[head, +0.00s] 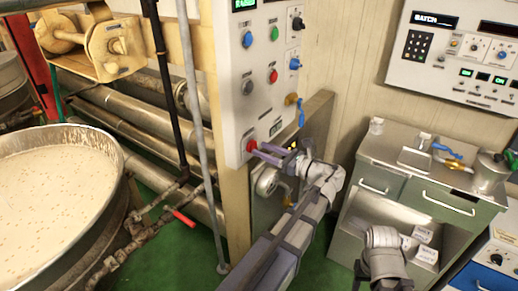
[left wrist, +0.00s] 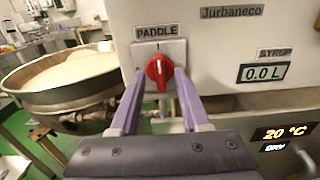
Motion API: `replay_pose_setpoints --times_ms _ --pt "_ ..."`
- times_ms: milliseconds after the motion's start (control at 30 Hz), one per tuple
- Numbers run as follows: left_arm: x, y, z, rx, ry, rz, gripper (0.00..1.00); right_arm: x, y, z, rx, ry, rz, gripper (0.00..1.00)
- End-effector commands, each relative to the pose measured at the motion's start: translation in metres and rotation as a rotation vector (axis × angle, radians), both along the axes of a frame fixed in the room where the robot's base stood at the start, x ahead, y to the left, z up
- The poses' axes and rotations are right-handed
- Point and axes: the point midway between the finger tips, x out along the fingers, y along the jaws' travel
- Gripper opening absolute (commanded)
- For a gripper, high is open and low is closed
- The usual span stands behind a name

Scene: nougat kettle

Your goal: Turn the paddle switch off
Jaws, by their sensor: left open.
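The paddle switch (left wrist: 158,72) is a red rotary knob on a pale plate under the word PADDLE in the left wrist view. Its pointer stands roughly upright, toward the mark above it. In the head view the red knob (head: 252,145) sits at the lower left of the white control panel (head: 238,100). My left gripper (head: 258,152) is open, with its purple fingertips close to the knob. In the left wrist view the fingers (left wrist: 157,88) lie on either side of the knob; contact cannot be told.
A large kettle (head: 125,165) of pale mix stands at the left, with pipes behind it. A steel cabinet (head: 385,150) and a second panel (head: 445,75) are at the right. Part of my right arm shows at the lower right, its fingers out of sight.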

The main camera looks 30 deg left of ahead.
Motion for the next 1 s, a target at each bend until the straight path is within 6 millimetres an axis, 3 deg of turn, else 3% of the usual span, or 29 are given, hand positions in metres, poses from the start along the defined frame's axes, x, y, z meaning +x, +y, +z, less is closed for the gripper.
replay_pose_setpoints --times_ms 200,533,933,1000 --pt "0.002 0.02 0.0 -0.001 -0.001 0.001 0.46 0.0 0.0 0.0 0.0 0.0 0.0 0.5" --pt "0.002 0.023 0.0 -0.001 -0.001 0.0 0.46 0.0 0.0 0.0 0.0 0.0 0.0 0.5" --pt "0.002 0.023 0.0 -0.001 -0.001 0.0 0.02 0.0 0.0 0.0 0.0 0.0 0.0 0.5" --pt "0.002 0.023 0.0 -0.001 -0.001 0.0 0.0 0.0 0.0 0.0 0.0 0.0 0.0 0.5"
